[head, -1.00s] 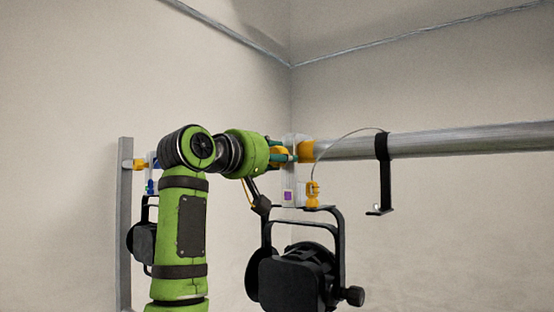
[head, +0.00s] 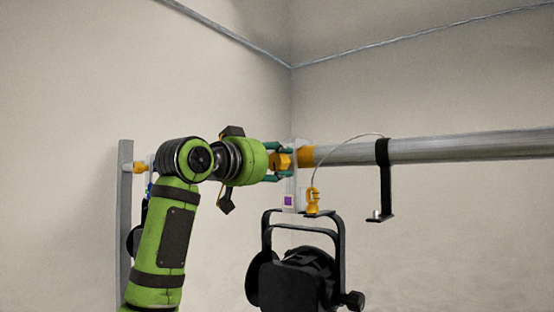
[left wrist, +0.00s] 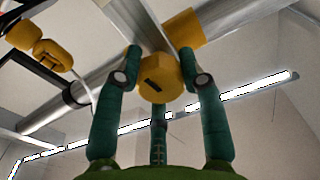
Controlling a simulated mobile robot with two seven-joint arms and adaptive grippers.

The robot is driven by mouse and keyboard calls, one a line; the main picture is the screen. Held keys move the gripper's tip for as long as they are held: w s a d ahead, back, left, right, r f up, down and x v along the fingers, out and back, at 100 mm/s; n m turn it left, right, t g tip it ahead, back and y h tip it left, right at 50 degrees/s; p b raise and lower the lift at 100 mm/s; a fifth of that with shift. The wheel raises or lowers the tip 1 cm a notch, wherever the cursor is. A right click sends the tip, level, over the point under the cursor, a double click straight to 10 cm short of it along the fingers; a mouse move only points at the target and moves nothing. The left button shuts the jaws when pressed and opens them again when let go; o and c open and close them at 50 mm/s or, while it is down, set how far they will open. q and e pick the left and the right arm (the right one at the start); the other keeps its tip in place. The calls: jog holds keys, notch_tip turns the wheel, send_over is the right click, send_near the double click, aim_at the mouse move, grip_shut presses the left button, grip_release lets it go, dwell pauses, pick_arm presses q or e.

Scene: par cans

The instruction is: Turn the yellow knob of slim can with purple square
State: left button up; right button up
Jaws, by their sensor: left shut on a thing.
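The slim can with the purple square is a black lamp (head: 300,282) hanging from a clamp on the metal pipe. The purple square (head: 288,201) sits on the pale clamp plate. A yellow knob (head: 281,160) sticks out to the left of the clamp; it also shows in the left wrist view (left wrist: 160,80). My left gripper (head: 274,161) has its teal fingers closed around this knob; they also show in the left wrist view (left wrist: 160,72). My right gripper is not in view.
The metal pipe (head: 460,148) runs to the right, with a black hook bracket (head: 383,175) on it. A yellow fitting (head: 313,201) and a thin cable are close to the gripper. A grey upright post (head: 125,230) stands at left, partly behind my arm.

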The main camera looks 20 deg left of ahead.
pick_arm(q)
jog(key=m+p, duration=0.1)
jog(key=m, duration=0.3)
jog(key=shift+a+r+m+p, duration=0.1)
jog(key=shift+r+m+p, duration=0.1)
jog(key=shift+m+p, duration=0.2)
jog(key=m+p, duration=0.2)
jog(key=m, duration=0.2)
jog(key=shift+m, duration=0.3)
jog(key=m+p, duration=0.2)
jog(key=shift+m, duration=0.4)
jog(key=m, duration=0.2)
jog(key=shift+m, duration=0.4)
jog(key=m, duration=0.4)
jog(key=shift+f+m, duration=0.1)
jog(key=shift+m, duration=0.2)
jog(key=m, duration=1)
jog(key=shift+m, duration=2.3)
jog(key=shift+f, duration=0.1)
